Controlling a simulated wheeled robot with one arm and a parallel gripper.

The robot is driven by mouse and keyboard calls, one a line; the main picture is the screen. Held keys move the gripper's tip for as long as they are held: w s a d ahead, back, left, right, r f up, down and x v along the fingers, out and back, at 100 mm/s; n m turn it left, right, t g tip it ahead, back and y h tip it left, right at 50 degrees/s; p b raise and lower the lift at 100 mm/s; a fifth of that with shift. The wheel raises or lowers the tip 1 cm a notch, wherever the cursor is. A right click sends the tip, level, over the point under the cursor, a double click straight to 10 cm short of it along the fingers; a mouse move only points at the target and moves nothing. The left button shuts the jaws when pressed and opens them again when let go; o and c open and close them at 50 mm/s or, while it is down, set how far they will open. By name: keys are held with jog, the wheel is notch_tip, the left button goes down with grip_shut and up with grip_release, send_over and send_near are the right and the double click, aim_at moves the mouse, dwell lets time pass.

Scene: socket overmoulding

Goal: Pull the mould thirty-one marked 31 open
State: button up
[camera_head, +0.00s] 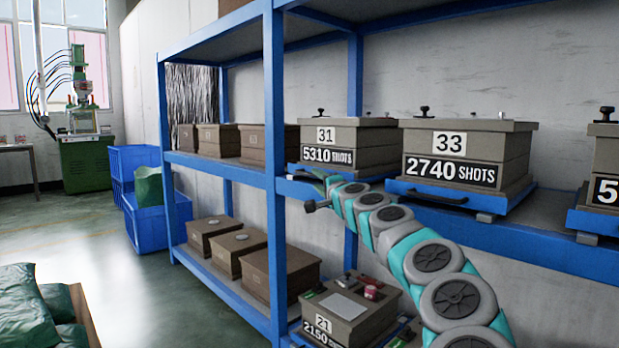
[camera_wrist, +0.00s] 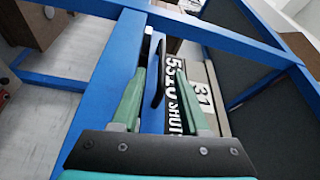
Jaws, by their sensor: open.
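The mould thirty-one (camera_head: 342,138), a grey-brown box marked 31 and "5310 SHOTS", sits on a blue pull-out tray (camera_head: 297,171) on the middle shelf. In the wrist view the mould (camera_wrist: 207,88) shows sideways with its labels. A black bar handle (camera_wrist: 159,75) stands off the tray's front and appears between the fingers. My gripper (camera_head: 321,180) is in front of this tray and hides part of it in the head view. The gripper (camera_wrist: 166,56) is open, its green fingers spread to either side of the handle. I cannot tell whether either finger touches it.
A mould marked 33 (camera_head: 460,145) sits on its own tray just to the right. Blue rack posts (camera_head: 274,150) stand left of mould thirty-one. A mould marked 21 (camera_head: 345,318) is on the lower shelf.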

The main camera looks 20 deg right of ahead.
aim_at(309, 175)
jog(key=w, duration=0.5)
jog(key=shift+d+r, duration=0.2)
jog(key=shift+d, duration=0.05)
jog(key=shift+w+a+f, duration=0.1)
jog(key=shift+w, duration=0.15)
jog(key=shift+w+a+r, duration=0.1)
jog(key=shift+w+r, duration=0.1)
jog(key=shift+w, duration=0.35)
jog(key=shift+c, duration=0.3)
grip_shut()
dwell(0.8)
